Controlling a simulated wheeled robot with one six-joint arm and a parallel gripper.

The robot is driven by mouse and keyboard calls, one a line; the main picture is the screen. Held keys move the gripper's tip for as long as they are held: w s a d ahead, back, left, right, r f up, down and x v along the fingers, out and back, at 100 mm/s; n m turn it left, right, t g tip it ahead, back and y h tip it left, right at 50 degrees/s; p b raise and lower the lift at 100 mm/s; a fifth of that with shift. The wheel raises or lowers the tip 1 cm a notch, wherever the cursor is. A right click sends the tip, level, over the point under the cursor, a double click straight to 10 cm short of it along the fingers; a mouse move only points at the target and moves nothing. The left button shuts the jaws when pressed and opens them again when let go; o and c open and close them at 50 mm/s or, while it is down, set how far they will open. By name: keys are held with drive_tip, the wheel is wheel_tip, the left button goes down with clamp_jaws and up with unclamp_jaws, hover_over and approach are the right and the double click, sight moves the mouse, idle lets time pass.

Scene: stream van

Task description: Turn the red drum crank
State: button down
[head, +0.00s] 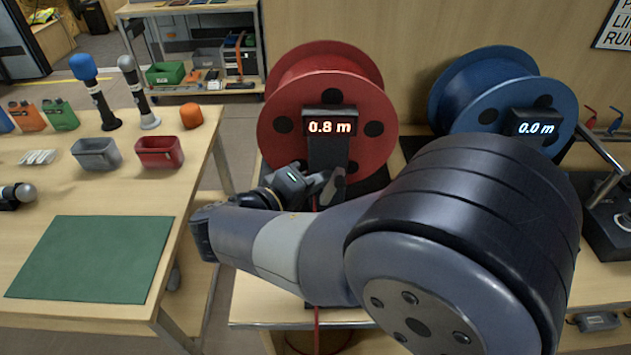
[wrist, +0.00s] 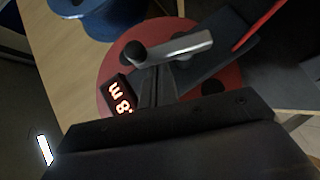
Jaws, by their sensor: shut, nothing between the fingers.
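The red drum (head: 325,85) stands upright behind my arm, and its display (head: 330,126) reads 0.8 m. In the wrist view, the drum's red face (wrist: 228,82) lies beyond my fingers. The crank (wrist: 178,45) shows there as a grey bar with a round dark knob at its left end. My gripper (wrist: 158,78) is shut and empty, with its fingertips close to the crank bar; I cannot tell whether they touch it. In the head view my gripper (head: 328,190) is low in front of the drum, and the crank is hard to make out.
A blue drum (head: 462,92) reading 0.0 m stands at the right, partly behind my arm. The wooden table (head: 190,190) at the left holds microphones, a grey bin (head: 97,154), a red bin (head: 159,152) and a green mat (head: 92,262). A shelf cart (head: 200,8) stands behind.

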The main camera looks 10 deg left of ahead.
sight(341, 184)
drive_tip(key=shift+d+m+g+y+b, duration=0.3)
drive_tip(key=shift+m+g+b, duration=0.1)
drive_tip(key=shift+b, duration=0.2)
drive_tip(key=d+m+g+y+b, duration=0.1)
drive_tip(key=b, duration=0.1)
drive_tip(key=d+m+y+b, duration=0.1)
drive_tip(key=y+b, duration=0.1)
drive_tip(key=shift+w+d+g, duration=0.15)
drive_tip(key=shift+w+g, duration=0.1)
drive_tip(key=shift+g, duration=0.15)
drive_tip(key=d+m+y+b, duration=0.1)
drive_tip(key=m+g+y+b, duration=0.1)
drive_tip(key=shift+w+d+f+y+b, duration=0.15)
drive_tip(key=shift+w+d+y+b, duration=0.15)
drive_tip(key=shift+d+b, duration=0.1)
drive_tip(key=shift+w+d+f+m+g+y+b, duration=0.15)
drive_tip(key=shift+d+m+y+b, duration=0.15)
drive_tip(key=shift+y, duration=0.2)
drive_tip(key=shift+s+d+f+m+g+y+b, duration=0.1)
drive_tip(key=shift+m+g+y+b, duration=0.1)
drive_tip(key=shift+y+b, duration=0.25)
drive_tip(key=shift+d+f, duration=0.1)
drive_tip(key=shift+d, duration=0.05)
